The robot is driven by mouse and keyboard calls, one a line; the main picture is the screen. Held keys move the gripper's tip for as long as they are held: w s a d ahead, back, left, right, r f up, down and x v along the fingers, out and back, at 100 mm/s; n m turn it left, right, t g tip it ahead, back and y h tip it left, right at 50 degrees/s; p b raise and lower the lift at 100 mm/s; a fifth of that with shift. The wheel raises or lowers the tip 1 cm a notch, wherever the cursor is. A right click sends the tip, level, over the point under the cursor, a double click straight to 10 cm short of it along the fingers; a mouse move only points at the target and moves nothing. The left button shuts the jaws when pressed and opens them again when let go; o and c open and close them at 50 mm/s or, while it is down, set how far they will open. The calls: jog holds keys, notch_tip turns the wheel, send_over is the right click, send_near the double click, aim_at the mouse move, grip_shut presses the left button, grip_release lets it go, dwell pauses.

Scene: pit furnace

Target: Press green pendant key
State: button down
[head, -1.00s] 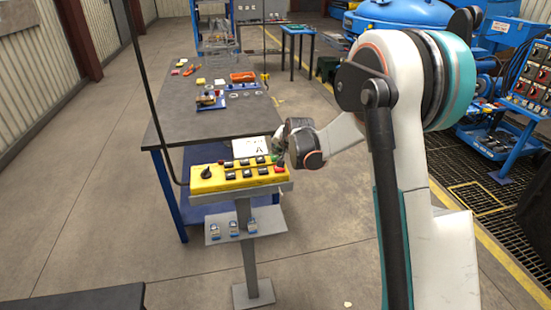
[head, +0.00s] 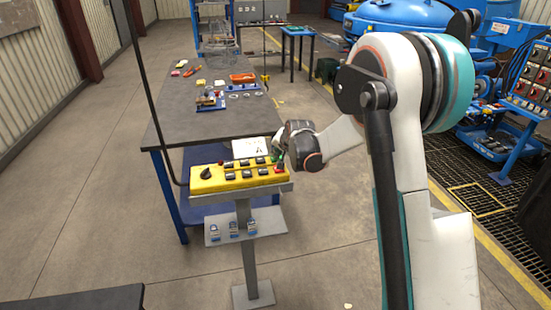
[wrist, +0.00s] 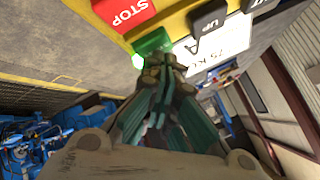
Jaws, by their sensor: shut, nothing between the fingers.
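The yellow pendant (head: 222,184) lies on a grey stand in front of the workbench, with a black knob at its left and rows of dark keys. Its green key (wrist: 152,41) shows in the wrist view between a red STOP key (wrist: 123,12) and a dark UP key (wrist: 208,22). A bright green glow shows at the green key's edge. My gripper (wrist: 163,68) is shut and empty, its tips right at the green key and partly covering it; I cannot tell whether they touch. In the head view my gripper (head: 278,153) is over the pendant's right end.
A white card (head: 249,148) stands behind the pendant. A shelf (head: 250,229) with several small padlock-like items is below the pendant. Floor is clear on the left.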

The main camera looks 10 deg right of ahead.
dwell(0.5)
jog(key=shift+r+p, duration=0.45)
jog(key=shift+r, duration=0.35)
notch_tip(320, 180, up, 5)
jog(key=p, duration=0.2)
jog(key=shift+p, duration=0.4)
